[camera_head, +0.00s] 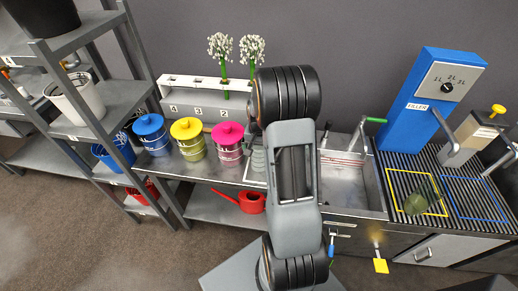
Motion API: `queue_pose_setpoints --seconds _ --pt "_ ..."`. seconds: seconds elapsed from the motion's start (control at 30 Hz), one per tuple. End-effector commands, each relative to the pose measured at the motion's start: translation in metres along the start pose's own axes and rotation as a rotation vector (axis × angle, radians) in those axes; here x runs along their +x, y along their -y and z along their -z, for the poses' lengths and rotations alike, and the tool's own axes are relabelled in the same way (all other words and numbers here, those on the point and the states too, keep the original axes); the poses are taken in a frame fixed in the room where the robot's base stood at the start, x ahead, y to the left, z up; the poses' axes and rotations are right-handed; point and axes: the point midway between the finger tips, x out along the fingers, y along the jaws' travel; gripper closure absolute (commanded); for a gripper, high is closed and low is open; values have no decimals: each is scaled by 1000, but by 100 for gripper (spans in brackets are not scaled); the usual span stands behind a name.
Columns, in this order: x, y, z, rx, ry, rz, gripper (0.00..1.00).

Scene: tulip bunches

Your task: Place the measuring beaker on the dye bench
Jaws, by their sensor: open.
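The dye bench (178,168) is the grey worktop at centre left, with blue (152,133), yellow (187,139) and pink (228,142) lidded pots along it. A pale, ringed, see-through vessel (258,158) stands at a white outline on the bench, right of the pink pot. My arm partly hides it, and I cannot tell whether it is the measuring beaker. A dark green, rounded see-through object (415,203) sits in the yellow outline on the ribbed drainer at right. My arm fills the middle of the view; my gripper does not show.
A white numbered rack (192,82) holds two white-flowered stems behind the pots. A steel sink (350,185) lies right of my arm. The blue filler (430,95) and a grey yellow-knobbed device (470,140) stand beyond. A red watering can (251,202) is on the lower shelf.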

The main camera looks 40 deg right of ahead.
Motion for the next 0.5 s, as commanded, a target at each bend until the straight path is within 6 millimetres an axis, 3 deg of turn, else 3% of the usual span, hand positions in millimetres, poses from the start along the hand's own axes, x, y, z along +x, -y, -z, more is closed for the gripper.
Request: queue_pose_setpoints --seconds 0.5 --pt "-92 0 1 0 -6 2 1"
